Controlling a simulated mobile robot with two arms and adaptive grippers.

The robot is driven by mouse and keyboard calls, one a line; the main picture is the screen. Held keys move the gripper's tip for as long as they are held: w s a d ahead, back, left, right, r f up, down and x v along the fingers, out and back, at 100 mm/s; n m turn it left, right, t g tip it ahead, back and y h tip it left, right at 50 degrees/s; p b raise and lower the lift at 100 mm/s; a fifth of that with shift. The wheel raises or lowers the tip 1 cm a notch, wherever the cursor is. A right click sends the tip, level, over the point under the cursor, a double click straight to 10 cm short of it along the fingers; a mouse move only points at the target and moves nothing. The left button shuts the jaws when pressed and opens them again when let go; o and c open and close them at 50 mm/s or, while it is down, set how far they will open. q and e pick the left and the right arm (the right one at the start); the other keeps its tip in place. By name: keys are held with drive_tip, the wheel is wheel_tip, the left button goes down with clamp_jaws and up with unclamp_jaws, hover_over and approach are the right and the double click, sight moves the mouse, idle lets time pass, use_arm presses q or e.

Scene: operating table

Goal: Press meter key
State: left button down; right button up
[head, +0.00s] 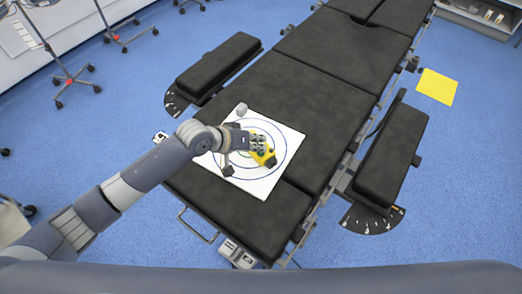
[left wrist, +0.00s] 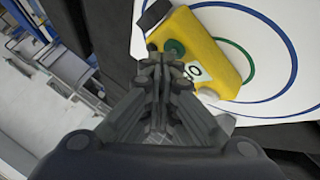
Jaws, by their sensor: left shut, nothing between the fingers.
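The yellow meter (head: 268,158) lies on a white sheet (head: 262,188) with printed rings, on the black operating table. In the left wrist view the meter (left wrist: 208,45) shows a round green key (left wrist: 174,47), a white marking with a dark ring (left wrist: 194,71) and a black end piece (left wrist: 153,14). My left gripper (head: 258,144) is shut and empty, over the meter. In the left wrist view its fingertips (left wrist: 166,60) overlap the meter's face just below the green key; I cannot tell whether they touch it. The fingers hide part of the face. My right gripper is not in view.
The black table (head: 320,75) runs toward the top right, with padded arm boards (head: 218,66) (head: 390,150) at both sides. A yellow square (head: 437,87) lies on the blue floor at right. Wheeled stands (head: 70,78) are at upper left.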

use_arm(q)
drive_tip(key=shift+f, duration=0.2)
idle(0.4)
drive_tip(key=shift+r+p, duration=0.65)
drive_tip(key=shift+p, duration=0.15)
wheel_tip(320, 180, up, 6)
drive_tip(key=p, duration=0.6)
drive_tip(key=shift+f, duration=0.1)
